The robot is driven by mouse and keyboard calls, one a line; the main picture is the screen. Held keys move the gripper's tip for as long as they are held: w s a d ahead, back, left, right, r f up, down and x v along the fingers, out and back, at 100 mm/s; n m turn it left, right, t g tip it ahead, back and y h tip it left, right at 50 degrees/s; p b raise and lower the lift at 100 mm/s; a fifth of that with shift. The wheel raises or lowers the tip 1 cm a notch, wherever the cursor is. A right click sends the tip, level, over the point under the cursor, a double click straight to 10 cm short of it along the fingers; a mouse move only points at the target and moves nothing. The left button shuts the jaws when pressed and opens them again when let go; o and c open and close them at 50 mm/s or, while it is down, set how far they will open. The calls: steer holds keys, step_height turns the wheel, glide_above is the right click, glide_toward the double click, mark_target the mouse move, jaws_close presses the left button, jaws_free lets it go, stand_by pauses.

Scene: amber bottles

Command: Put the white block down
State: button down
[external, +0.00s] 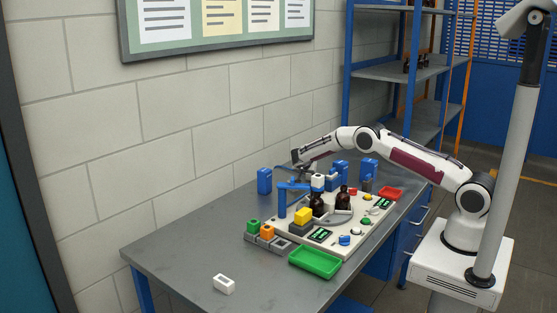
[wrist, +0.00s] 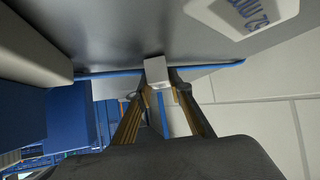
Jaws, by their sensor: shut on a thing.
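My gripper (wrist: 158,84) is shut on a small pale white block (wrist: 155,68), which sits between its fingertips in the wrist view. In the external view my gripper (external: 306,171) is over the back part of the workstation, close to the wall side. A white piece (external: 317,181) shows just beside it, near the blue stand; I cannot tell whether this is the held block. Another white block (external: 223,284), with an opening in it, lies alone on the grey table near its front edge.
Two amber bottles (external: 342,199) stand on the pale board by a blue stand (external: 282,200). A yellow block (external: 302,216), a green tray (external: 315,262) and a red tray (external: 390,193) are nearby. Blue containers (external: 264,181) stand behind. The table's front left (external: 180,255) is clear.

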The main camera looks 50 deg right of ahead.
steer(key=shift+f, duration=0.15)
steer(key=c, duration=1.8)
jaws_free()
steer(key=shift+v, duration=6.1)
